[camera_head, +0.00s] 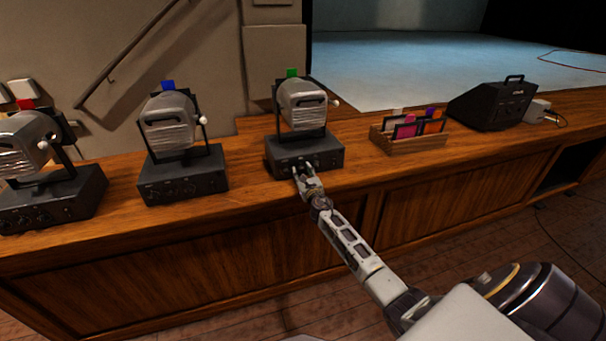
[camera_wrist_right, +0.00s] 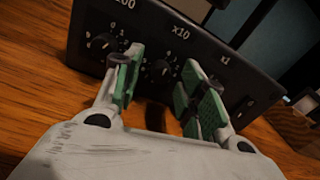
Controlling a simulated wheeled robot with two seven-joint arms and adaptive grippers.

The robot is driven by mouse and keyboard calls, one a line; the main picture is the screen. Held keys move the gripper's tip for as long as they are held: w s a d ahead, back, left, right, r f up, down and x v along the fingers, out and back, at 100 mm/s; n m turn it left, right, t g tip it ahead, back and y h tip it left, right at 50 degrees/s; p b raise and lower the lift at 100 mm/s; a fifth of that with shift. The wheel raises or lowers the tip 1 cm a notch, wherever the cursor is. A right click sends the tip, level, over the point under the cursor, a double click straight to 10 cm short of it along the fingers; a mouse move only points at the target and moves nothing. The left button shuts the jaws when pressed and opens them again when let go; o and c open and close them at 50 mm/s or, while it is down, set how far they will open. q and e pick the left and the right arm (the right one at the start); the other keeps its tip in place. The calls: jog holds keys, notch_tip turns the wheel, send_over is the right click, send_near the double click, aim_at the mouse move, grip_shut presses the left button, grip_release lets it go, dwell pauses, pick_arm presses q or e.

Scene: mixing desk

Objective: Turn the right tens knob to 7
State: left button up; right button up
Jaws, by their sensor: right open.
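The right lamp unit, with a green tab on top, stands on a black control box (camera_head: 318,156) on the wooden desk. In the right wrist view its front panel (camera_wrist_right: 206,40) is tilted and carries a ×10 label over the tens knob (camera_wrist_right: 162,69), a small dark dial ringed by white digits. Its exact setting is too small to read. My right gripper (camera_head: 301,170) is at the front of this box. In the wrist view the open right gripper (camera_wrist_right: 165,88) has green-padded fingers on either side of the tens knob; I cannot tell whether they touch it. My left gripper is out of view.
The hundreds knob (camera_wrist_right: 102,42) is just left of my left-hand finger. The ×1 label is at right, its knob mostly hidden by a finger. A blue-tabbed lamp's box (camera_head: 182,180) and a red-tabbed lamp stand left. A wooden card box (camera_head: 408,143) stands right.

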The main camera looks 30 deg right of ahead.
jog(key=shift+c, duration=0.5)
grip_shut()
